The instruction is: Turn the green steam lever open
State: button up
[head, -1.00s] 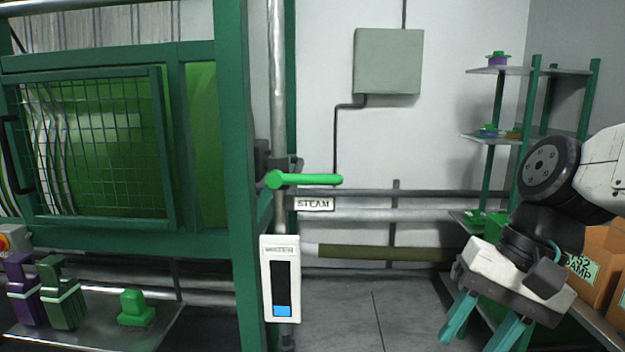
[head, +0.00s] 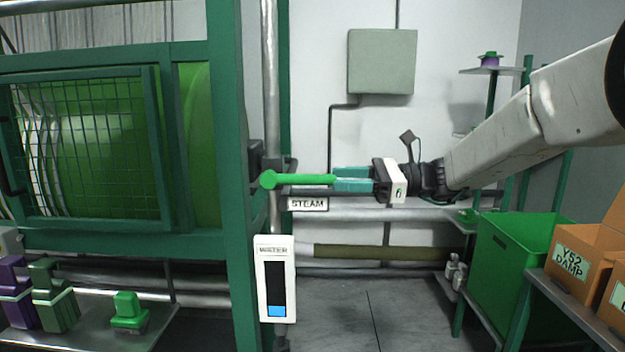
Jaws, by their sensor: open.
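The green steam lever (head: 298,180) lies horizontal, pointing right from its pivot on the vertical pipe. The STEAM label (head: 308,204) is just below it. My gripper (head: 352,180) has come in from the right at the lever's height. Its teal fingers are open, one above the other, at the lever's free right end. The lever's tip overlaps the fingers in the picture; whether they touch it I cannot tell.
A white WATER gauge (head: 275,280) hangs on the pipe below the lever. The green machine frame (head: 228,150) stands close on the left. A grey wall box (head: 382,61) is above. A green bin (head: 510,262) and orange boxes (head: 578,262) stand at lower right.

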aim_at(326, 178)
jog(key=a, duration=0.7)
jog(key=shift+w, duration=0.1)
grip_shut()
